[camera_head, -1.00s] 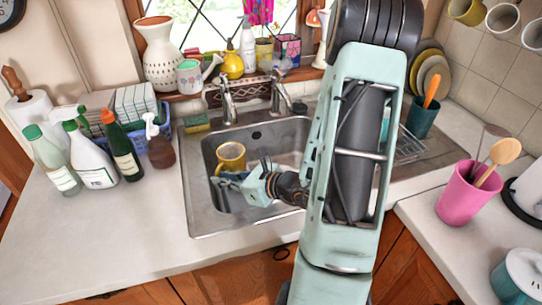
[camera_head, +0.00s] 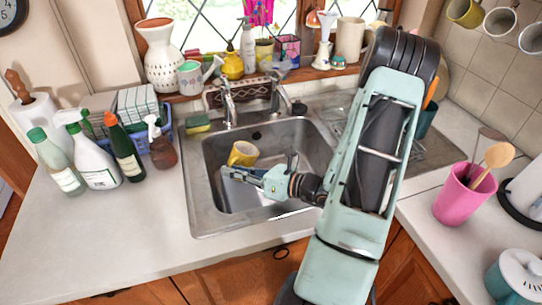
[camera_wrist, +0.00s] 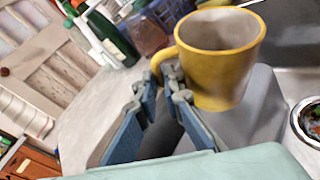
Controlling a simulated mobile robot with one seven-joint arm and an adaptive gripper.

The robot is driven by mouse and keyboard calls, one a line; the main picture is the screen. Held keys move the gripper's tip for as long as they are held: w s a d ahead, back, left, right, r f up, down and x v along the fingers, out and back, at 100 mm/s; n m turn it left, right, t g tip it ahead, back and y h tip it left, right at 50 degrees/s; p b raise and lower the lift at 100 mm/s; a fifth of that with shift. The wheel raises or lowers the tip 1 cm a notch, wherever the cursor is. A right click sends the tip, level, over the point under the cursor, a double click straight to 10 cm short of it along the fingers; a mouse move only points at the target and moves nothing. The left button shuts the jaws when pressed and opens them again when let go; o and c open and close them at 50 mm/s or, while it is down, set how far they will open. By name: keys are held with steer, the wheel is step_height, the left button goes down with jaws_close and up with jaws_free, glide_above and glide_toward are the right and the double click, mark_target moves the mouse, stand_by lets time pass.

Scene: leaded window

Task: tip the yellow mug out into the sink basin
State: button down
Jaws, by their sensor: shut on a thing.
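The yellow mug (camera_head: 243,153) is over the left part of the steel sink basin (camera_head: 290,202) in the head view, tilted to one side. In the wrist view the mug (camera_wrist: 222,75) shows its open mouth and a greyish-brown inside; I cannot tell whether anything is in it. My gripper (camera_head: 234,172) is shut on the mug at its handle side. In the wrist view the fingertips (camera_wrist: 172,80) meet at the handle, which they partly hide. The mug's height above the basin floor is hard to judge.
Two taps (camera_head: 229,105) stand behind the basin. A sponge (camera_head: 197,122) lies at its back left corner. Several bottles (camera_head: 128,155) stand on the left counter. A pink utensil pot (camera_head: 462,195) stands on the right. The drain (camera_wrist: 312,122) shows in the wrist view.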

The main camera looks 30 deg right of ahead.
steer(key=d+r+m+t+y, duration=0.2)
steer(key=d+r+m+t, duration=0.2)
steer(key=r+m, duration=0.3)
steer(key=shift+d+r+t, duration=0.3)
steer(key=shift+d+t, duration=0.1)
steer(key=shift+d, duration=0.1)
steer(key=shift+s+d+r+m, duration=0.1)
steer(key=shift+d+r+m, duration=0.15)
steer(key=shift+m, duration=0.45)
steer(key=d+r+m+t, duration=0.2)
steer(key=r, duration=0.1)
steer(key=shift+d, duration=0.1)
stand_by(0.4)
steer(key=shift+s+d+r+m+t+h+p, duration=0.1)
steer(key=shift+d+r+m+t+h+p, duration=0.2)
steer(key=shift+r+m+p, duration=0.3)
steer(key=shift+d+r+m+t+h+p, duration=0.2)
steer(key=shift+r+m+t+h+p, duration=0.15)
steer(key=shift+m+p, duration=0.35)
steer(key=shift+d+r+m+t+h+p, duration=0.3)
steer(key=shift+m+t+h+p, duration=0.15)
steer(key=shift+m+h+p, duration=0.35)
